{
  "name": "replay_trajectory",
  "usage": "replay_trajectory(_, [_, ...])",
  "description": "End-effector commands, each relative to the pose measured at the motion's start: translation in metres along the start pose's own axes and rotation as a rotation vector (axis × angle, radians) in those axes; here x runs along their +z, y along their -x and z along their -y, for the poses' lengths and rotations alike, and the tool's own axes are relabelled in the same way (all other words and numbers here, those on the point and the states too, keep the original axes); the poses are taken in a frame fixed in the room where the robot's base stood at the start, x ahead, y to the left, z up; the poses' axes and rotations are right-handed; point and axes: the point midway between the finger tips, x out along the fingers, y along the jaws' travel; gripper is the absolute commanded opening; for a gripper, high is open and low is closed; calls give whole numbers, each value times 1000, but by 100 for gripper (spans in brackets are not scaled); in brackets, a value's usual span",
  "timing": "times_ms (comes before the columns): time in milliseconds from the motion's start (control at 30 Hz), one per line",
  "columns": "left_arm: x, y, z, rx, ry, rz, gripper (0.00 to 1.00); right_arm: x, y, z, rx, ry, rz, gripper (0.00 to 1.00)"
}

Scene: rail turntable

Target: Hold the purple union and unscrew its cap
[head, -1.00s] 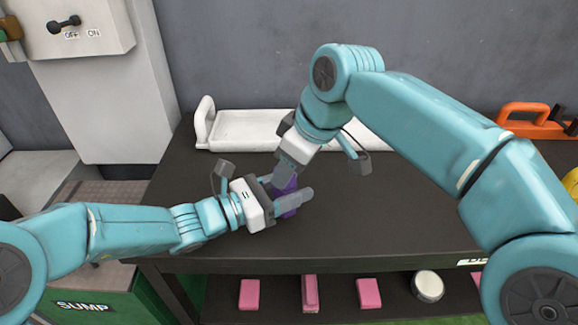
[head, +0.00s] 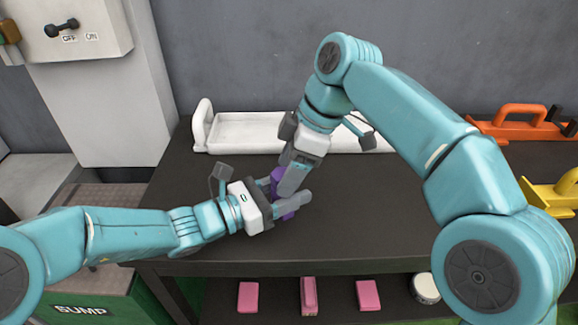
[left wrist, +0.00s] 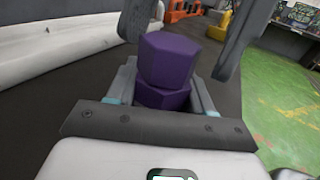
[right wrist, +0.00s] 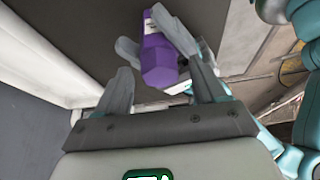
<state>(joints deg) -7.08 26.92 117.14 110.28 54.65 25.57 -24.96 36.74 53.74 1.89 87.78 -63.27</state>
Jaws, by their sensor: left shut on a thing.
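The purple union (head: 276,182) stands roughly upright above the dark bench, partly hidden by the fingers in the head view. My left gripper (head: 287,203) is shut on its lower part, coming from the left. In the left wrist view the union's hexagonal cap (left wrist: 166,60) sits on top of the body (left wrist: 162,97), between the left fingers. My right gripper (head: 291,180) comes down from above. In the right wrist view its fingers (right wrist: 163,88) are apart, with the union (right wrist: 158,58) between and beyond them. They appear open around the cap; contact cannot be told.
A white tray (head: 241,128) lies along the back of the bench (head: 380,215). An orange-handled thing (head: 519,119) and a yellow one (head: 551,196) are at the right. Several pink blocks (head: 248,296) and a round white-topped thing (head: 427,287) lie on the shelf below.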

Motion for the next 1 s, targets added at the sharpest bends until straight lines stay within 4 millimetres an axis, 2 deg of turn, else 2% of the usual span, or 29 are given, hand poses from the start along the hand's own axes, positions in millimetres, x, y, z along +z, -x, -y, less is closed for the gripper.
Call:
replay_trajectory(200, [0, 0, 0, 1, 0, 0, 0, 0, 0, 0, 1, -1, -1, 72])
replay_trajectory(233, [0, 0, 0, 1, 0, 0, 0, 0, 0, 0, 1, -1, 0, 77])
replay_trajectory(533, [0, 0, 0, 1, 0, 1, 0, -1, 2, 0, 2, -1, -1, 77])
replay_trajectory(800, [0, 0, 0, 1, 0, 1, 0, -13, 27, -1, 4, 0, -2, 77])
replay_trajectory(1000, [0, 0, 0, 1, 0, 1, 0, -16, 37, 0, 1, -1, -1, 77])
